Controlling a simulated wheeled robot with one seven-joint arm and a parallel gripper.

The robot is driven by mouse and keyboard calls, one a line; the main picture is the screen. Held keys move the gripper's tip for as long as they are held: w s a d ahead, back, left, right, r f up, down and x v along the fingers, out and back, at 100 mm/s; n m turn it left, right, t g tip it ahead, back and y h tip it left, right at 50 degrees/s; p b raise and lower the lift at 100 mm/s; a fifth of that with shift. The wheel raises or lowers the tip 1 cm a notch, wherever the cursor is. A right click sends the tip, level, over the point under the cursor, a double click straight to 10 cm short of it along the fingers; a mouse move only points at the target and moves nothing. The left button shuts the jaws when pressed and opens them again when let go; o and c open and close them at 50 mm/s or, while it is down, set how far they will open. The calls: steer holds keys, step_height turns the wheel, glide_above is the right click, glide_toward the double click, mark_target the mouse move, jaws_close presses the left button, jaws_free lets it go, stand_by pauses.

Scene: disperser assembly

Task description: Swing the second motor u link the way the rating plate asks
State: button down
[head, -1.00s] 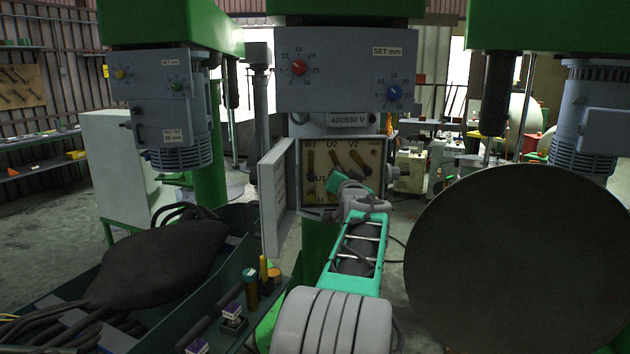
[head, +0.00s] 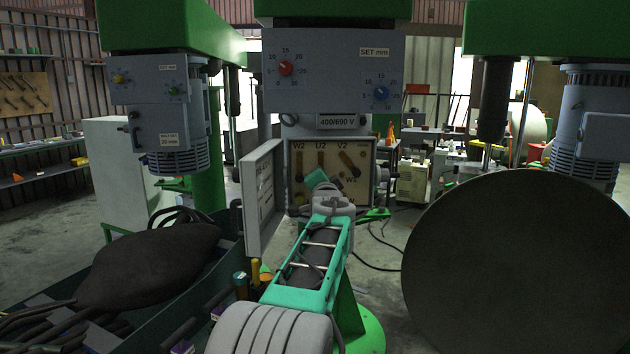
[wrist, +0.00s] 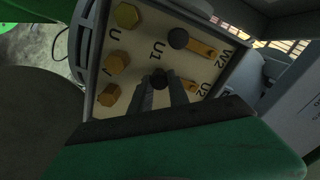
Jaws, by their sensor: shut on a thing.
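The second motor's open terminal box (head: 366,190) is in the middle of the head view. Brass links sit under W2 (head: 298,160), U2 (head: 320,160) and V2 (head: 349,163). The first two stand about upright; the V2 link slants down to the right. My gripper (head: 319,181) covers the lower middle of the board. In the wrist view, its fingers (wrist: 161,88) close around the dark knob (wrist: 160,78) of the U link (wrist: 187,87), by the U1 mark, with the link reaching toward U2. The 400/690 V plate (head: 338,121) is above the box.
The box door (head: 263,195) hangs open at the left, close to my arm. A large dark disc (head: 515,265) fills the right foreground. A dark sack-like thing (head: 150,265) lies in the green tray at the left. Yellow bolts (wrist: 117,63) stand beside the knob.

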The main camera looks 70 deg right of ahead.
steer(key=c, duration=1.3)
jaws_free()
steer(key=shift+o, duration=0.2)
steer(key=shift+a, duration=0.1)
steer(key=b+v, duration=0.2)
steer(key=v, duration=0.5)
steer(key=shift+s+a, duration=0.15)
steer(key=shift+a, duration=0.15)
